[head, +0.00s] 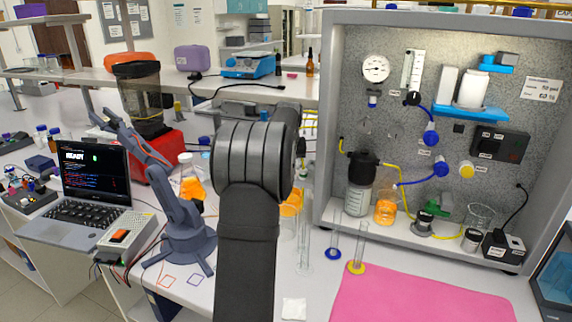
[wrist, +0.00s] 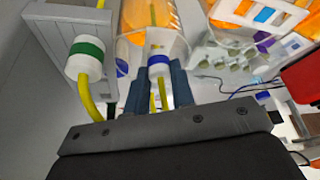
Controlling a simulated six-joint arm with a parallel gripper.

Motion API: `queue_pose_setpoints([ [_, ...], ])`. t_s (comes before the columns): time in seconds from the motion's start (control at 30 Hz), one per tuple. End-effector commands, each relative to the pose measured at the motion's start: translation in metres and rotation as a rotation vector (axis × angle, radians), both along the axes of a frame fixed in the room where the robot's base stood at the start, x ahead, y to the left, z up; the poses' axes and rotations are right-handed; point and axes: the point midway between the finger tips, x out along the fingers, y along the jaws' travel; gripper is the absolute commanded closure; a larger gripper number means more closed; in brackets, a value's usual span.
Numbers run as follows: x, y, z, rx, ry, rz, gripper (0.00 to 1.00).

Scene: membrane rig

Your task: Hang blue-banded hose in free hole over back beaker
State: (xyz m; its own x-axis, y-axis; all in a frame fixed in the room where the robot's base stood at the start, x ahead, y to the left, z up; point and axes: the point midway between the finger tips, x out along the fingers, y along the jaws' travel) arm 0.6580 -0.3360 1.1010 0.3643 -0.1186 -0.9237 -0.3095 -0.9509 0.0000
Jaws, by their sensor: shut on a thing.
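In the wrist view my gripper (wrist: 157,82) is shut on the blue-banded hose (wrist: 159,64), at its white sleeve with a blue band. Yellow tube shows between the fingers and again beyond the sleeve, in front of a beaker with orange contents (wrist: 133,42). A green-banded hose (wrist: 86,57) is just left of the gripper, beside a grey slatted holder (wrist: 48,28). I cannot make out the free hole. In the head view my arm hides the gripper and most of this spot; part of an orange beaker (head: 291,207) shows right of the arm.
The grey rig cabinet (head: 325,120) stands close on the right, with a jar and an orange beaker (head: 386,208) inside. Slim glass cylinders (head: 334,242) stand in front of it. A laptop (head: 92,185) is at left.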

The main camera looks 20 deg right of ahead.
Motion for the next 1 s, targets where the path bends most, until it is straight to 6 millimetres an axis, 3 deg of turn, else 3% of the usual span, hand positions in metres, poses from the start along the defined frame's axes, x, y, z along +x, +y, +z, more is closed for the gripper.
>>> queue_pose_setpoints([
  [0.93, 0.0000, 0.0000, -0.0064, 0.000, 0.000, 0.000, 0.99],
  [0.97, 0.0000, 0.0000, -0.0064, 0.000, 0.000, 0.000, 0.74],
  [1.0, 0.0000, 0.0000, -0.0064, 0.000, 0.000, 0.000, 0.66],
])
